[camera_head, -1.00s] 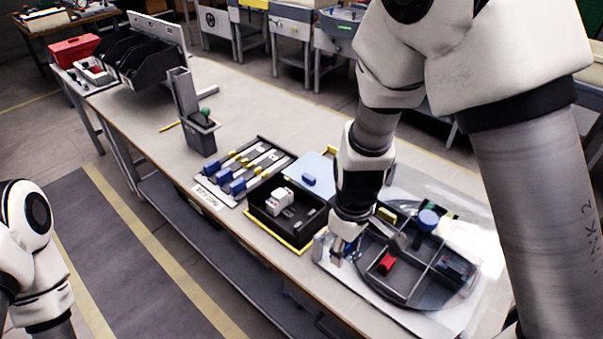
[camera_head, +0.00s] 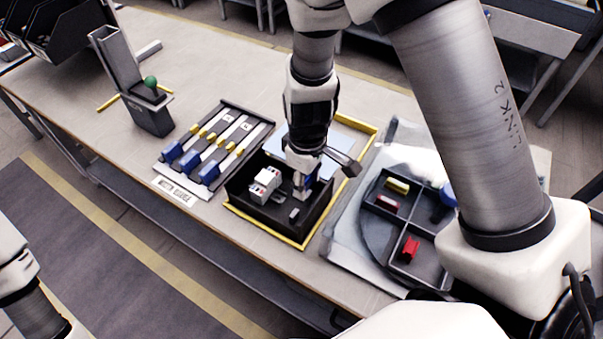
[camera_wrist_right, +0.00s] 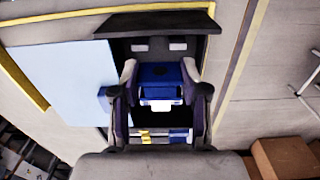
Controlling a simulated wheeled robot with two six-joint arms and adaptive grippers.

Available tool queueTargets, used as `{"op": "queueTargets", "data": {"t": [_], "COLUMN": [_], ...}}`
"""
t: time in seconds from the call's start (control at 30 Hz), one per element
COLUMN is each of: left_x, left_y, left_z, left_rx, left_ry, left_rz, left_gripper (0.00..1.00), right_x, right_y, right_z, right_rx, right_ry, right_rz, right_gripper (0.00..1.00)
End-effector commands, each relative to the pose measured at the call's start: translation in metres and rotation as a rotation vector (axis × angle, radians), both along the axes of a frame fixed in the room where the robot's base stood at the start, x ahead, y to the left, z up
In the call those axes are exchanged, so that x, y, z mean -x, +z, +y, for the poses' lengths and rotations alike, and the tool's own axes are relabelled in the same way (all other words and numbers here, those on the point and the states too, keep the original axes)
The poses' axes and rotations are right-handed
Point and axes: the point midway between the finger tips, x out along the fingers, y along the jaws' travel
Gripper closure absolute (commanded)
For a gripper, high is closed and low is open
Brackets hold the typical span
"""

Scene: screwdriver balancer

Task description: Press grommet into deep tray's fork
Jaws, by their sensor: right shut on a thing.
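The deep tray (camera_head: 240,197) is black, with a yellow edging, and stands near the table's front edge. My right gripper (camera_head: 303,192) points down into its right part. In the right wrist view the fingers (camera_wrist_right: 160,98) are closed on a blue piece (camera_wrist_right: 160,73) with a white lower part, perhaps the grommet. The black tray wall (camera_wrist_right: 160,22) shows beyond it. The fork cannot be made out, and I cannot tell whether the piece touches it. My left gripper is out of view; only part of that arm shows at the lower left.
White blocks (camera_head: 265,183) stand in the deep tray's left part. A light blue panel (camera_wrist_right: 65,80) lies beside the tray. A rack of blue-ended tools (camera_head: 212,150) is to the left. A round divided tray (camera_head: 372,235) with a red piece (camera_head: 410,248) is to the right.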

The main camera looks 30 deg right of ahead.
Motion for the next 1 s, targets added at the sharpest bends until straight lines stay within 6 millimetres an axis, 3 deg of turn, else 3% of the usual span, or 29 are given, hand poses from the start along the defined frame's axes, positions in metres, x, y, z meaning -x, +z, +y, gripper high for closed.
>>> {"op": "queueTargets", "data": {"t": [0.6, 0.73, 0.8, 1.0], "left_x": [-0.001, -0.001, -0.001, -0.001], "left_y": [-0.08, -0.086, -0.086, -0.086], "left_z": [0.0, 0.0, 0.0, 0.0], "left_rx": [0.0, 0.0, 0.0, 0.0], "left_ry": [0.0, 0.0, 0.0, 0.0], "left_rz": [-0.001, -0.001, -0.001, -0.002], "left_gripper": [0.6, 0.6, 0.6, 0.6], "right_x": [-0.001, 0.0, 0.001, 0.003], "right_y": [-0.089, -0.097, -0.098, -0.098], "right_z": [0.0, 0.0, 0.0, 0.0], "right_rx": [0.0, 0.0, 0.001, 0.0], "right_ry": [0.0, -0.001, -0.001, 0.0], "right_rz": [0.0, 0.002, 0.005, 0.012], "right_gripper": [0.78, 0.78, 0.85, 0.75]}}
